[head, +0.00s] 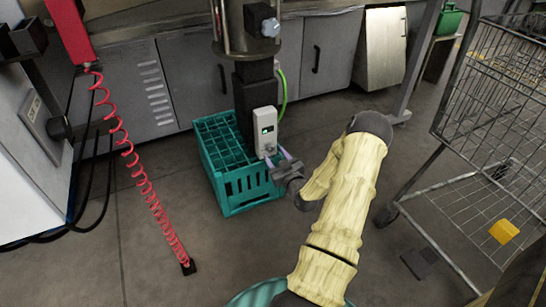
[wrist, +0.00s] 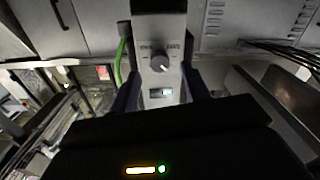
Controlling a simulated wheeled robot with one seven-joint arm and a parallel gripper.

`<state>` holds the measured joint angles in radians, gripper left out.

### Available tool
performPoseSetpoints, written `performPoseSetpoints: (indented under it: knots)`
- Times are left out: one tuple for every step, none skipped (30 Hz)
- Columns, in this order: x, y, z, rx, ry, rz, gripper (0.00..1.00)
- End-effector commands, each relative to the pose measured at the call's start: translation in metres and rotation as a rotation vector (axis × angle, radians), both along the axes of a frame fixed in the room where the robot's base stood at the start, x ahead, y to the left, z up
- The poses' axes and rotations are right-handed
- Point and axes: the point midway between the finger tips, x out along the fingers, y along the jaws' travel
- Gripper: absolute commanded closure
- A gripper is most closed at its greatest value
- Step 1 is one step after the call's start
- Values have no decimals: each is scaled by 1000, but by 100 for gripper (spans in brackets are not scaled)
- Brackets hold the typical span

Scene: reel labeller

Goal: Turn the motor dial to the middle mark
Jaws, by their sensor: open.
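The motor dial (wrist: 160,64) is a small round grey knob on the front of a pale control box (head: 264,126). Small labels too blurred to read sit at both sides of the dial in the wrist view, and the exact pointer setting is hard to make out. My gripper (head: 277,159) is open at the lower part of the box. In the wrist view its two dark fingers stand left and right of the dial, with visible gaps; I cannot tell whether they reach the dial's depth.
A teal crate (head: 232,188) stands on the floor beside the box. A green cable (head: 283,95) runs up from the box. A red coiled hose (head: 140,175) hangs at left. A wire cart (head: 470,150) stands at right.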

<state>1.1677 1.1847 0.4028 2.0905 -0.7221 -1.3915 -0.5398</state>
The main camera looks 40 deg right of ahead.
Motion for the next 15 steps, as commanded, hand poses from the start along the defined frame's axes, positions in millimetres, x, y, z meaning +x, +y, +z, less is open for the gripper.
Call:
performPoseSetpoints:
  knots:
    - [9,-2,-3,-3,-3,1,53]
    - [12,-3,-3,-3,-2,1,53]
    - [17,-4,-2,-2,-3,1,53]
    - [20,-5,-2,-2,-2,2,53]
    - [23,-5,-2,-2,-2,2,53]
    - [25,-6,-1,-1,-2,0,53]
    - [26,-6,-1,0,-2,0,53]
    - [27,-6,-1,0,-1,0,53]
    - [28,-7,0,0,0,0,53]
    - [28,-7,0,0,0,0,53]
    - [28,-7,0,0,0,0,53]
    - [28,-7,0,0,0,0,53]
    - [28,-7,0,0,0,0,53]
    - [28,-7,0,0,0,0,53]
    - [28,-7,0,0,0,0,53]
